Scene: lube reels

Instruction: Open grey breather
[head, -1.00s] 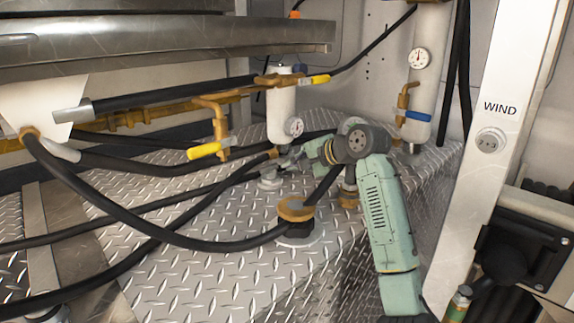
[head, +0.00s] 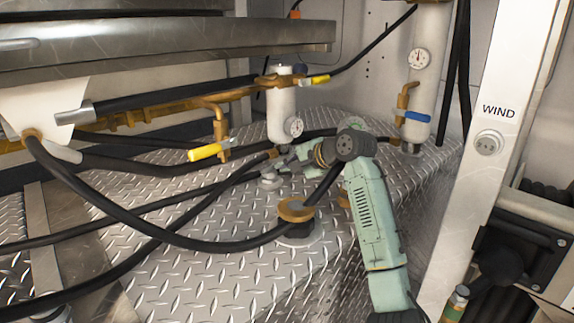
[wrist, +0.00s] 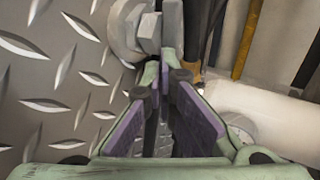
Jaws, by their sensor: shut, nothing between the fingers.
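The grey breather (head: 270,181) is a small metal cap on the diamond-plate top, just left of my gripper in the head view. In the wrist view, a grey round fitting with hex flats (wrist: 130,30), which looks like the breather, lies just beyond and left of the fingertips. My gripper (wrist: 165,75) is shut with nothing between its fingers. Its tips are close to the fitting; whether they touch it I cannot tell. In the head view, the gripper (head: 283,165) is small and partly merges with the breather.
A white filter cylinder (head: 281,112) with a gauge stands just behind the gripper. A brass-collared hose fitting (head: 296,210) is in front, with black hoses (head: 150,232) crossing to the left. A yellow-handled valve (head: 205,151) is at left.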

